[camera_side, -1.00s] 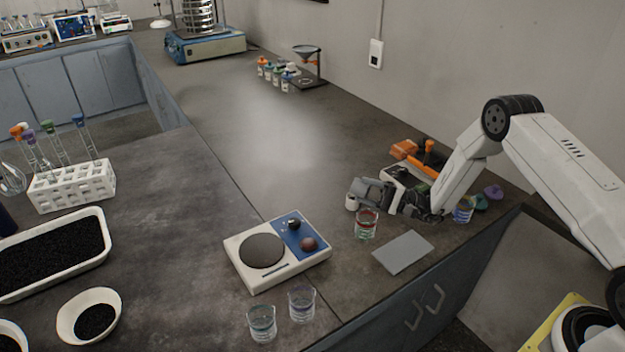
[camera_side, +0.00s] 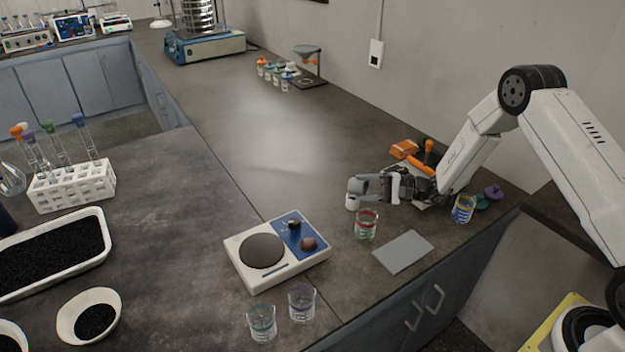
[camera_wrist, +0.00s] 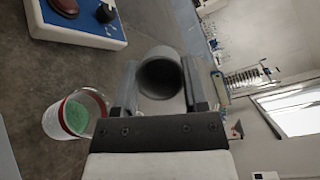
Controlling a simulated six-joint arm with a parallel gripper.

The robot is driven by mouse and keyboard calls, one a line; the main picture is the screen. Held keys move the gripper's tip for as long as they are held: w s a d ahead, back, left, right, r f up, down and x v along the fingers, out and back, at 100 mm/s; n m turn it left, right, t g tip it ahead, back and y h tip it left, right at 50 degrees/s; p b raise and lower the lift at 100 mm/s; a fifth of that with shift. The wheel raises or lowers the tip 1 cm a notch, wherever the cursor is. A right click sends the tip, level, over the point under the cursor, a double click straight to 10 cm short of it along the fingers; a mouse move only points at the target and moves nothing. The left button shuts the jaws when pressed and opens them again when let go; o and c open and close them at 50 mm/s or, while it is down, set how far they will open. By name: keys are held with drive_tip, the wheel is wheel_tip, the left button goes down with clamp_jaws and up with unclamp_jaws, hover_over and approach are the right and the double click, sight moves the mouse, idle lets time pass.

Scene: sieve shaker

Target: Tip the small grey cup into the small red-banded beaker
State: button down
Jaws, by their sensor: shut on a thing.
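My gripper (camera_wrist: 162,90) is shut on the small grey cup (camera_wrist: 158,78). In the wrist view the cup's round mouth faces the camera, with a dark, shadowed inside; I cannot tell whether anything is in it. The small red-banded beaker (camera_side: 366,226) stands upright on the bench. In the side view my gripper (camera_side: 366,187) is above and just behind this beaker, apart from it. In the wrist view the beaker (camera_wrist: 76,114) is left of the cup and has green material inside. In the side view the fingers make the cup hard to distinguish.
A grey flat plate (camera_side: 403,252) lies in front of the beaker. A blue-yellow banded beaker (camera_side: 464,208) and orange items (camera_side: 404,149) are near my wrist.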

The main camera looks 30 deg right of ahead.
sight(358, 182)
drive_tip(key=shift+w+a+r+m+g+h, duration=0.15)
drive_tip(key=shift+r+m+g+h, duration=0.3)
drive_tip(key=shift+g+h, duration=0.6)
drive_tip(key=shift+w+r+g, duration=0.1)
drive_tip(key=shift+g, duration=0.15)
drive_tip(key=shift+r+h, duration=0.1)
drive_tip(key=shift+h, duration=0.15)
drive_tip(key=shift+w+a+r+m+g+h, duration=0.15)
drive_tip(key=shift+m+g+h, duration=0.1)
drive_tip(key=shift+g+h, duration=0.3)
drive_tip(key=shift+w+d+r+m+g+h, duration=0.1)
drive_tip(key=shift+r+m+g+h, duration=0.2)
drive_tip(key=shift+g, duration=0.35)
drive_tip(key=shift+f+h, duration=0.1)
drive_tip(key=shift+h, duration=0.15)
drive_tip(key=shift+g, duration=0.5)
drive_tip(key=shift+a+r+m+g+h, duration=0.1)
drive_tip(key=shift+r+m+g+h, duration=0.1)
drive_tip(key=shift+g+h, duration=0.5)
drive_tip(key=shift+r+m+g+h, duration=0.2)
drive_tip(key=shift+g+h, duration=0.3)
drive_tip(key=shift+g, duration=0.3)
